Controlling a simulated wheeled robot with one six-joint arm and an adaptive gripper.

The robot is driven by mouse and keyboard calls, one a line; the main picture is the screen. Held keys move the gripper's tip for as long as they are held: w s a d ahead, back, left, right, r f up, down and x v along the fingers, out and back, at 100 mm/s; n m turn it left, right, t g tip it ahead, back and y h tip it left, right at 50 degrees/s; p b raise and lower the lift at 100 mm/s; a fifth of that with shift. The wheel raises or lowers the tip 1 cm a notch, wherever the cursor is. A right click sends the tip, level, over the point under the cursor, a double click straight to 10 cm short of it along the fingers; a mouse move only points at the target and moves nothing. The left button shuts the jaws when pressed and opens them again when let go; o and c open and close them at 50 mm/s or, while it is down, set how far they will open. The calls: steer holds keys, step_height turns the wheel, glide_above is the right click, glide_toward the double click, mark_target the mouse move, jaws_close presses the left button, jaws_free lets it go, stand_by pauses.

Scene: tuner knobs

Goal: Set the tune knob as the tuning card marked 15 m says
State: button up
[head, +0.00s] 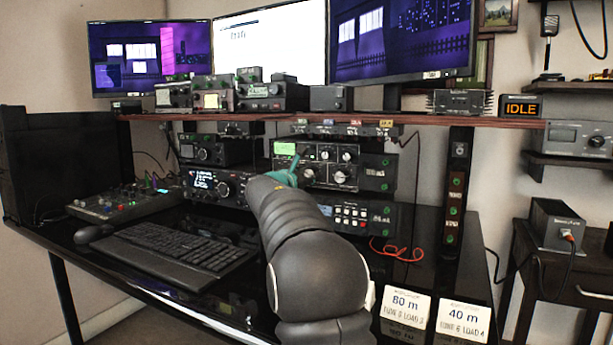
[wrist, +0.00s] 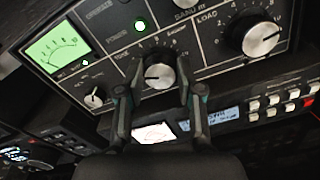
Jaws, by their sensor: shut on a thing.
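In the wrist view the tune knob (wrist: 158,72), silver-faced with a dark skirt, sits below the lettering "TUNE". My gripper (wrist: 158,95) is shut on it, one finger on each side. The load knob (wrist: 262,38) is to its right, untouched. In the head view my gripper (head: 284,172) is at the tuner's left part, and my arm hides some of the front. Cards marked 80 m (head: 404,303) and 40 m (head: 463,318) show; I see no card readable as 15 m.
A small knob (wrist: 95,97) and the lit meter (wrist: 50,48) are left of the tune knob. A radio (head: 212,186) stands left of the tuner, with a keyboard (head: 170,251) in front. A unit with several buttons (head: 350,216) sits below. The sign (head: 520,106) reads IDLE.

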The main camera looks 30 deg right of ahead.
steer(key=shift+f, duration=0.1)
steer(key=shift+s+d+m+b, duration=0.15)
steer(key=shift+m+b, duration=2.85)
steer(key=shift+m, duration=0.1)
steer(key=o, duration=1.2)
steer(key=shift+s+d, duration=0.1)
steer(key=shift+d, duration=0.05)
steer(key=shift+a, duration=0.2)
